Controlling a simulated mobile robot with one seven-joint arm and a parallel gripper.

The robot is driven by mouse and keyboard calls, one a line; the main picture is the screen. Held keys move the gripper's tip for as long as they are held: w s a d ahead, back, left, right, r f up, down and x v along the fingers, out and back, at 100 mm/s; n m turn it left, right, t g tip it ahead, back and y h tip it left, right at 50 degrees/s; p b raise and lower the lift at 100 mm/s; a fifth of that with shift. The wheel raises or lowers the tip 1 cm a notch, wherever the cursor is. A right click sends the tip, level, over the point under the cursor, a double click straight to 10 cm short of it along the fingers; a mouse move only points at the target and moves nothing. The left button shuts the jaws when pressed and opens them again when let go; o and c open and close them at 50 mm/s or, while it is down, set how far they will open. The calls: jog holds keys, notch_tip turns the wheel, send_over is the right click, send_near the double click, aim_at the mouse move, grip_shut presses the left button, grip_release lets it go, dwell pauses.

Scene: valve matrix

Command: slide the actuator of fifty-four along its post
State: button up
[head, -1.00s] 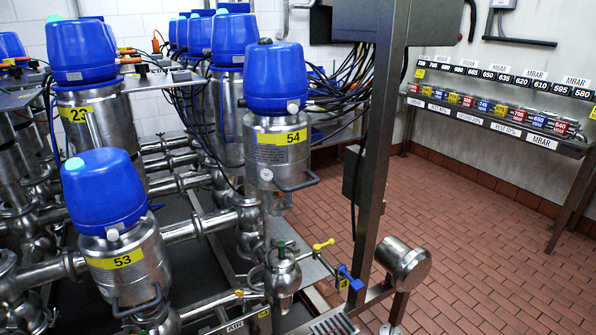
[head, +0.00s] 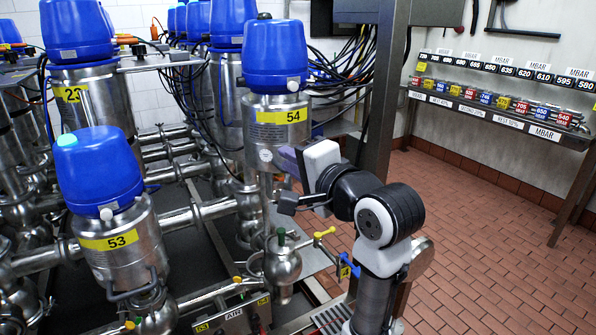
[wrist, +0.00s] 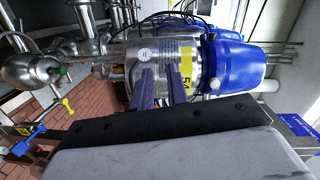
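The actuator of fifty-four (head: 276,90) is a steel can with a blue cap and yellow "54" label, upright on its post at the middle of the head view. In the wrist view it lies sideways (wrist: 190,60), cap to the right. My gripper (head: 285,168) is at the lower right of the can. In the wrist view its two purple fingers (wrist: 163,88) point at the can's side, with a gap between them. They look open. The handle low on the can is hidden by my gripper; whether it lies between the fingers, I cannot tell.
The actuator of fifty-three (head: 110,225) stands at front left, with twenty-three (head: 85,95) behind it. Pipes and a small steel vessel (head: 283,265) lie below my gripper. A steel upright (head: 385,90) stands close to the right. Tiled floor (head: 480,220) is open farther right.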

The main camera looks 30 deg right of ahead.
jog(key=s+d+f+m+g+h, duration=0.1)
jog(key=s+d+f+m, duration=0.2)
jog(key=s+d, duration=0.35)
jog(key=w, duration=0.4)
jog(key=w+f+p, duration=0.1)
jog(key=w, duration=0.4)
jog(key=w+f, duration=0.1)
jog(key=w, duration=0.3)
jog(key=shift+w+a+f+p, duration=0.15)
jog(key=shift+a+f+p, duration=0.1)
jog(key=shift+a+p, duration=0.15)
grip_shut()
